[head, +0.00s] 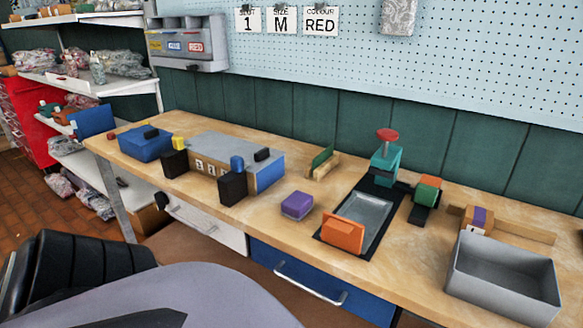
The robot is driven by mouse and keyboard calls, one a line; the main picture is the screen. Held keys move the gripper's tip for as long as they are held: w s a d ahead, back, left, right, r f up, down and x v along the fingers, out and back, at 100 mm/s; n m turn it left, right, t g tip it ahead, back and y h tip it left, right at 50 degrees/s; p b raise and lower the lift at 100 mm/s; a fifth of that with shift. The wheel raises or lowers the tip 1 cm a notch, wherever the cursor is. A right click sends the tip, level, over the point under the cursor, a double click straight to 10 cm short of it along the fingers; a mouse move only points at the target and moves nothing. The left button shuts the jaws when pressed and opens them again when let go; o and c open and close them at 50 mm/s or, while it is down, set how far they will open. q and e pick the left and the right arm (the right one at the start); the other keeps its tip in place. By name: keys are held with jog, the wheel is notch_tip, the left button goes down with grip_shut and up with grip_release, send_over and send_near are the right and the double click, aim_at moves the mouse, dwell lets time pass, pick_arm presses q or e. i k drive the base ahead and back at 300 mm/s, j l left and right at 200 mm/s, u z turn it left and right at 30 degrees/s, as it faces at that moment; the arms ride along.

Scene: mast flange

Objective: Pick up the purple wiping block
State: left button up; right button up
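The purple wiping block (297,206) lies on the wooden workbench (274,228), near the front edge and left of the black mat. It looks like a small rounded block with a lighter purple top and a darker lower part. Nothing covers it, and bare wood shows around it. Neither of my grippers is in view.
Right of the block are a black mat with a grey tray (366,214), an orange block (343,234) and a teal press with a red knob (387,152). Left stands a grey-blue fixture (266,172) with black blocks (233,187). A grey bin (503,281) stands far right.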

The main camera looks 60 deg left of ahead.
aim_at(297, 205)
jog(key=u, duration=1.7)
jog(key=i+j, duration=0.1)
jog(key=j, duration=0.45)
jog(key=i+u, duration=0.05)
